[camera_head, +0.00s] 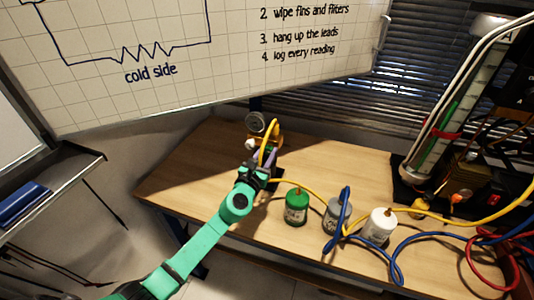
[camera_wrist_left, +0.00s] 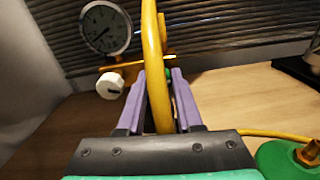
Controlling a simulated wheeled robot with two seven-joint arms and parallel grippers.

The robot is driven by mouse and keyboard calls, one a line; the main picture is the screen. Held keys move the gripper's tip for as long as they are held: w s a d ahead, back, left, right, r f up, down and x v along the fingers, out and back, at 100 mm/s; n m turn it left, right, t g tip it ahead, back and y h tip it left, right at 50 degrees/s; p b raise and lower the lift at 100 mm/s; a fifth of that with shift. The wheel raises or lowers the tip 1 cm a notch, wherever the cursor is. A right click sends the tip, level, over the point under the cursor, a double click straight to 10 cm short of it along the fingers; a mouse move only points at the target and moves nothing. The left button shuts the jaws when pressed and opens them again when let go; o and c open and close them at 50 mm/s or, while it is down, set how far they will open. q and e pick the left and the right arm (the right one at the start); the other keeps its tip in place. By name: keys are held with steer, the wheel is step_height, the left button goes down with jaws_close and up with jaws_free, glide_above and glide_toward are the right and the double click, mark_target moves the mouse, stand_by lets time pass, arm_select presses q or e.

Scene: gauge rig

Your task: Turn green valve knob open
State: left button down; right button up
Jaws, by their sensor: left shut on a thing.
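The green valve knob (camera_wrist_left: 168,74) shows as a small green patch between my left fingertips in the left wrist view, mostly hidden by a yellow hose and the fingers. My left gripper (camera_wrist_left: 160,76), with purple fingers, is shut on it. The yellow hose (camera_wrist_left: 154,60) runs down between the fingers in front of the knob. In the head view my left gripper (camera_head: 268,158) is at the gauge rig on the table, and the green knob cannot be made out there. A round dial gauge (camera_wrist_left: 104,27) and a white knob (camera_wrist_left: 110,86) are left of the fingers. My right gripper is not in view.
On the wooden table (camera_head: 200,165), a green bottle (camera_head: 296,207), a grey bottle (camera_head: 337,216) and a white bottle (camera_head: 380,226) stand right of my left arm. Blue hoses (camera_head: 395,262) lie around them. A tall column apparatus (camera_head: 450,115) stands at the right.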

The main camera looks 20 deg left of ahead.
arm_select(q)
steer(key=n+b, duration=0.1)
steer(key=n, duration=0.3)
steer(key=shift+f, duration=0.15)
steer(key=n+b, duration=0.1)
steer(key=n, duration=0.3)
steer(key=shift+n+b, duration=0.3)
steer(key=shift+b, duration=0.1)
steer(key=n+b, duration=0.1)
steer(key=n, duration=0.3)
steer(key=shift+n, duration=2.2)
steer(key=shift+b, duration=0.3)
steer(key=c, duration=0.6)
jaws_free()
steer(key=shift+o, duration=0.2)
steer(key=shift+s, duration=0.15)
